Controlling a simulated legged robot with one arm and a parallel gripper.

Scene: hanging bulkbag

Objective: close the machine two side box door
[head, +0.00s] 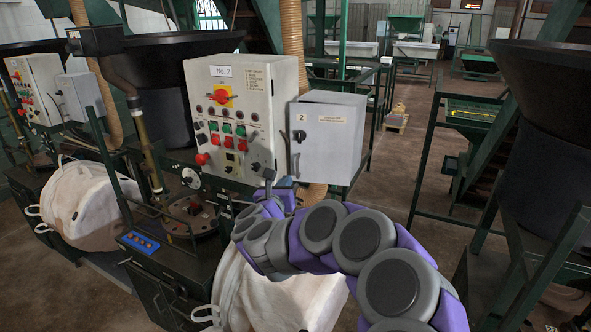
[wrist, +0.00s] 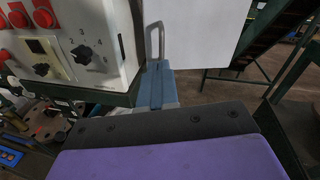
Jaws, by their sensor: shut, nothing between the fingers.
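The grey side box door (head: 327,140) with a "2" label hangs to the right of the No. 2 control panel (head: 240,100). Its front faces me; I cannot tell whether it is fully closed. A loop handle (head: 296,165) is near its lower left edge. In the wrist view, the pale door (wrist: 205,30) fills the upper middle, with the handle (wrist: 154,40) at its left edge. My gripper (head: 270,178) is shut and empty, just left of and below the handle. Its blue-grey fingers (wrist: 157,85) point towards the handle; contact is unclear.
The control panel's knobs and red buttons are close on the left. White bulk bags (head: 85,205) hang below the machines. A green metal stand (head: 460,130) is to the right. Open floor (head: 400,175) lies beyond the side box.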

